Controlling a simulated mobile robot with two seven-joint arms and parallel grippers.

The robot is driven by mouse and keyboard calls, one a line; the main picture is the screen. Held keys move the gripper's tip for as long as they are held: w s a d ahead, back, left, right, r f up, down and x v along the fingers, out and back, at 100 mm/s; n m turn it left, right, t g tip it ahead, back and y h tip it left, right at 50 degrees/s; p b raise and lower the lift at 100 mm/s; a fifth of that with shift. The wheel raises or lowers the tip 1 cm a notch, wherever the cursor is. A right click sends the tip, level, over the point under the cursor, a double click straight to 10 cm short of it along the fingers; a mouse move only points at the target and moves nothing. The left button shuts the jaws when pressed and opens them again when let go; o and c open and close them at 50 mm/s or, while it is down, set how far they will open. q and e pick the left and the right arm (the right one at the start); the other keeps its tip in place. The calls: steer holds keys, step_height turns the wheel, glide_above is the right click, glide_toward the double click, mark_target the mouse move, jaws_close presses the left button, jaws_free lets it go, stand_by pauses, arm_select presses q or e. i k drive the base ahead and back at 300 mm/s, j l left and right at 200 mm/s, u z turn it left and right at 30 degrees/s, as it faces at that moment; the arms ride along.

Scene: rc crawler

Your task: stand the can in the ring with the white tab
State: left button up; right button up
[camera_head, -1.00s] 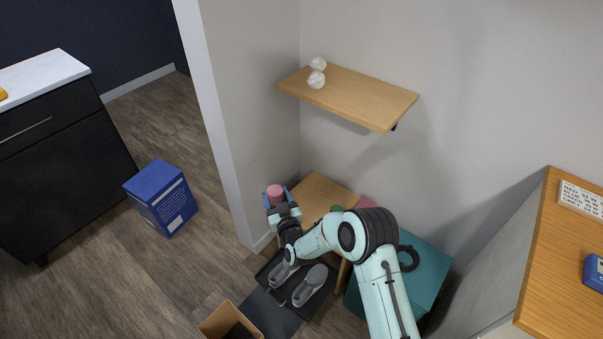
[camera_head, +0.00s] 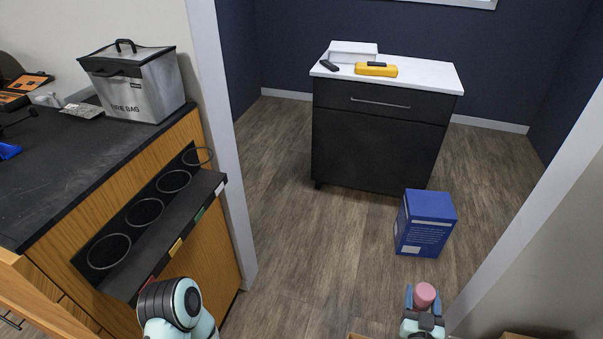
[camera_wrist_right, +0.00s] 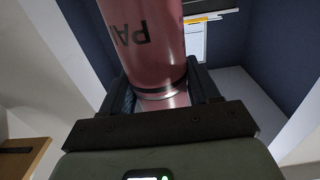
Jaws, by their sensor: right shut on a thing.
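The pink can (camera_head: 425,295) is upright in my right gripper (camera_head: 424,303), which is shut on it at the lower right of the head view. In the right wrist view the can (camera_wrist_right: 150,45), with dark lettering, rises from between the fingers. A dark rack (camera_head: 152,243) with several rings in a row is at the left. The white tab (camera_head: 220,187) is on its front edge at the far end, by the farthest ring (camera_head: 198,166), which looks empty. My right gripper is well to the right of the rack. My left gripper is out of view.
Green (camera_head: 199,214) and yellow (camera_head: 175,246) tabs mark nearer places on the rack. A grey bag (camera_head: 145,90) stands on the dark bench top. A wall end (camera_head: 222,130) stands just beyond the rack. A blue box (camera_head: 425,225) is on the floor, and open floor lies between.

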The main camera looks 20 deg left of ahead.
mark_target(205, 181)
steer(key=u, duration=0.4)
steer(key=l+u, duration=0.1)
steer(key=u, duration=0.25)
steer(key=k+u, duration=0.1)
steer(key=u, duration=0.65)
